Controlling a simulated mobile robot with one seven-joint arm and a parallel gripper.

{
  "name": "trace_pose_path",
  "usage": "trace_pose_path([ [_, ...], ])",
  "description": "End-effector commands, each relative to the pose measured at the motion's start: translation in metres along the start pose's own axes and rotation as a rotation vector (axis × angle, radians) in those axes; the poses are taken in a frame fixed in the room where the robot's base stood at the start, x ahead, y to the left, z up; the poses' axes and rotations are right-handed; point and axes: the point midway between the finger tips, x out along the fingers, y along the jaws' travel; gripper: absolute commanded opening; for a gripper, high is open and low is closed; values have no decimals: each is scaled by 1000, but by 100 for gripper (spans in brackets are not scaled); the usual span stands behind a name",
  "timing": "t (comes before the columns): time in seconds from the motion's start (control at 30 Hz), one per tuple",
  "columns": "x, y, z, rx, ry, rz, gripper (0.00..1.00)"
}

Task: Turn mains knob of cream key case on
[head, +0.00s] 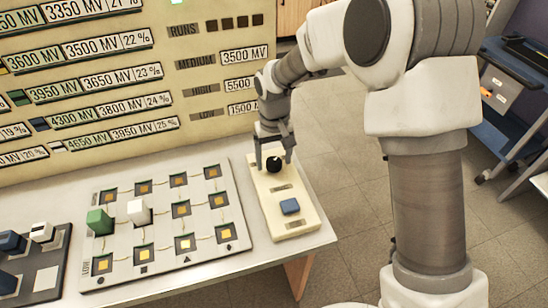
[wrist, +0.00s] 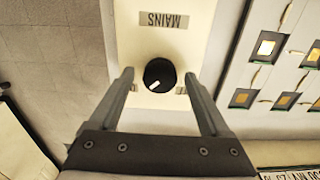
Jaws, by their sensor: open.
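In the wrist view the knob (wrist: 160,75) is round with a white pointer mark toward the lower left, beside the MAINS label (wrist: 164,21). My gripper (head: 273,155) is directly above the knob. Its fingers (wrist: 160,78) are open, one on each side of the knob, with a gap between knob and fingers. I cannot tell how high the fingertips are above the case.
A light board (head: 105,180) with several chip squares, a green block (head: 99,221) and a white block (head: 139,212) lies left of the case. A large cream display panel (head: 190,85) stands behind. Open floor lies to the right of the table.

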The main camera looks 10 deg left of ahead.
Motion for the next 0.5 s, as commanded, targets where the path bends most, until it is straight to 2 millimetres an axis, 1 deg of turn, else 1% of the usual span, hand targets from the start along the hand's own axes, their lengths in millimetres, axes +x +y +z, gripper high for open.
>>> trace_pose_path([
  [0.13,-4,0,0,-1,1,0,81],
  [0.23,-15,0,-1,0,3,0,81],
  [0.37,-41,0,-1,0,5,0,81],
  [0.5,-77,0,-1,0,7,-1,81],
])
